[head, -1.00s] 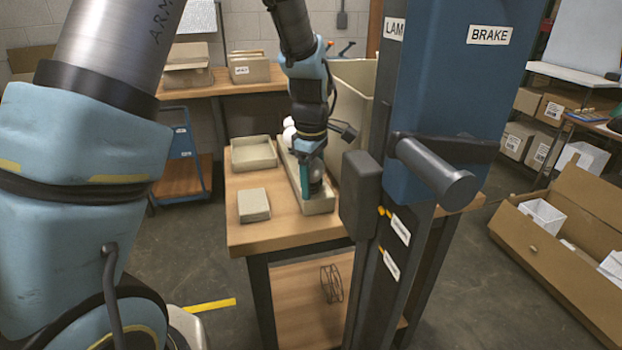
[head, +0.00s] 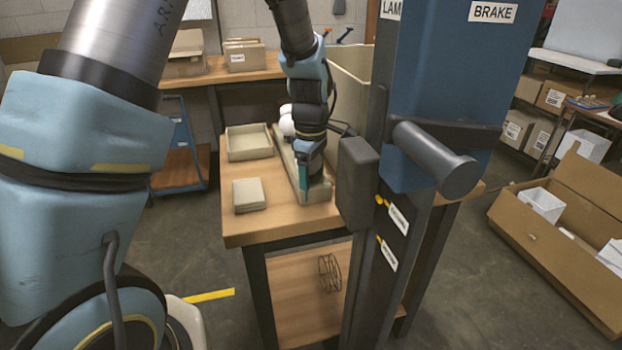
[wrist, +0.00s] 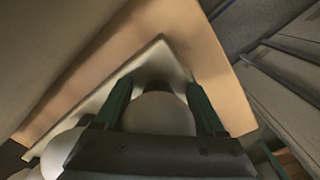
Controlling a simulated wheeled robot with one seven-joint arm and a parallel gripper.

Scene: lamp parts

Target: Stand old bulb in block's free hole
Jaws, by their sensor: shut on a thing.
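The block (head: 319,194) is a long beige piece on the wooden bench, running away from me. White bulbs (head: 287,121) stand at its far part. My gripper (head: 304,186) is low over the block's near end. In the wrist view, its two green fingers (wrist: 160,104) are shut on a white round bulb (wrist: 158,114), the old bulb, close to the block's corner (wrist: 158,60). Another white bulb (wrist: 62,150) shows at lower left. The held bulb's lower end and the hole under it are hidden, so I cannot tell whether it is seated.
A shallow beige tray (head: 248,156) and a small beige box (head: 249,196) are on the bench (head: 275,226) left of the block. A large beige bin (head: 352,95) stands behind. The blue column with the BRAKE label (head: 450,80) covers the right side.

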